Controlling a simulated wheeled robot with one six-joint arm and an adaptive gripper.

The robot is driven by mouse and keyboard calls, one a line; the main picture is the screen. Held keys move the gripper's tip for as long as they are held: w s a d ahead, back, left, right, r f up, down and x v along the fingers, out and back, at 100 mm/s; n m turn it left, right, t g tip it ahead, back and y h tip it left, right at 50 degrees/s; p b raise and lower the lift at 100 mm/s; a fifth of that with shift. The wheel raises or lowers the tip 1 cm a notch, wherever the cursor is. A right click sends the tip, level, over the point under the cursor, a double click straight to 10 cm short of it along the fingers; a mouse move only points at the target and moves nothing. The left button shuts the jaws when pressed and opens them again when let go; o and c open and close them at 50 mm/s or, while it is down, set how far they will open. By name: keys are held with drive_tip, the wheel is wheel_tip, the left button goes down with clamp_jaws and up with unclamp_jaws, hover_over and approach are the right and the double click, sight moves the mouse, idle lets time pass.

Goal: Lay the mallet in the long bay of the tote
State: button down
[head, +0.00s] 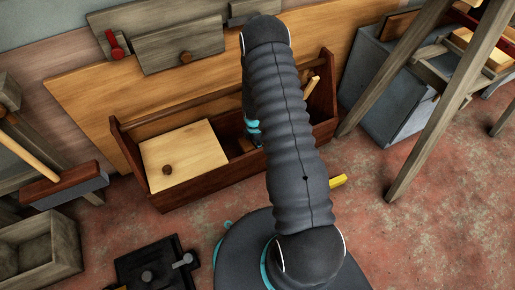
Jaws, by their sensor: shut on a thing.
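The tote (205,196) is a long, open, reddish-brown wooden box with a round carrying bar along its length. A pale square lid with a dark knob (184,157) covers its left part. The right part is open, and my arm hides much of it. My gripper (250,135), with teal parts, is partly hidden behind my arm, down at the tote's open part. It is shut on what appears to be the mallet (246,146), of which a small brown wooden part shows. A pale wooden handle (312,86) sticks up at the tote's right end; I cannot tell whether it belongs to the mallet.
A wooden panel (80,95) leans behind the tote. A broom-like tool (65,188) and a grey wooden box (40,245) are at left. A black object (155,265) lies in front. A yellow bar (338,181) lies beside my arm. Trestle legs (410,105) stand right.

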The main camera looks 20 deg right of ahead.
drive_tip(key=shift+f, duration=1.45)
drive_tip(key=shift+f+b, duration=0.2)
drive_tip(key=shift+b, duration=0.1)
drive_tip(key=c, duration=0.9)
unclamp_jaws()
